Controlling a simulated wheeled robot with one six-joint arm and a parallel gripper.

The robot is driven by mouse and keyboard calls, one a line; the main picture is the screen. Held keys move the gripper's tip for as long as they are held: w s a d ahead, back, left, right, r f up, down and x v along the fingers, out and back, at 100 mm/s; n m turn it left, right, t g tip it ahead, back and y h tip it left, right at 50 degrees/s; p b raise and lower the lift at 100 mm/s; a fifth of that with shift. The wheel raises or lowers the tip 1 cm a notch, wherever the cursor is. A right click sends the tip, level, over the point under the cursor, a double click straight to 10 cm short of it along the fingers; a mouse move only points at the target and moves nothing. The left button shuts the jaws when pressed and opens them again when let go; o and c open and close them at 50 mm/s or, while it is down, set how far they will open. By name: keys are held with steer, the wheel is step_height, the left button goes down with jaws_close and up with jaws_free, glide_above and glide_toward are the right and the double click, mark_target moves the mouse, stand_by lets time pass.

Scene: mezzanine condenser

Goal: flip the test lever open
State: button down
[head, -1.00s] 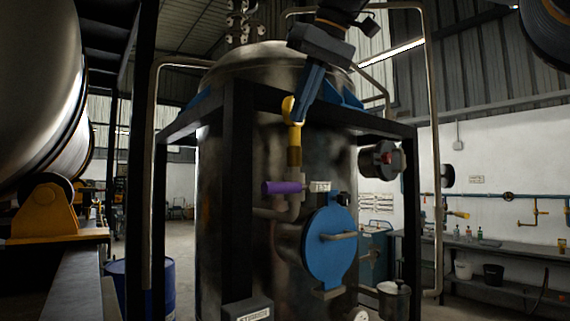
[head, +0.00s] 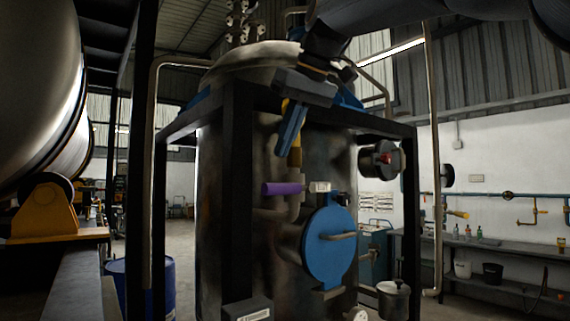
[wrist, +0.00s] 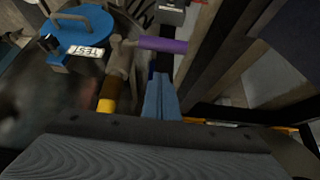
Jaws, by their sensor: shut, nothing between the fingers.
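The test lever is a purple handle (head: 283,188) lying level on a pipe fitting, pointing left in the head view, beside a small white label (head: 319,187). In the wrist view the purple handle (wrist: 162,44) points right, and the label (wrist: 84,52) reads TEST upside down. My gripper (head: 282,152) has blue fingers that are shut and empty. In the head view their tips are above the handle with a gap in the picture. In the wrist view the gripper (wrist: 161,78) points toward the handle. I cannot tell the exact depth between them.
A black frame post (head: 236,200) stands just left of the handle, in front of the steel tank (head: 210,220). A round blue cover (head: 328,262) is below right. A yellow pipe section (head: 295,140) lies partly behind my gripper.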

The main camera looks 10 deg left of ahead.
mark_target(284, 185)
steer(key=shift+d+f+p, duration=0.1)
steer(key=shift+f+p, duration=0.35)
steer(key=shift+f, duration=2.05)
steer(key=shift+f, duration=0.15)
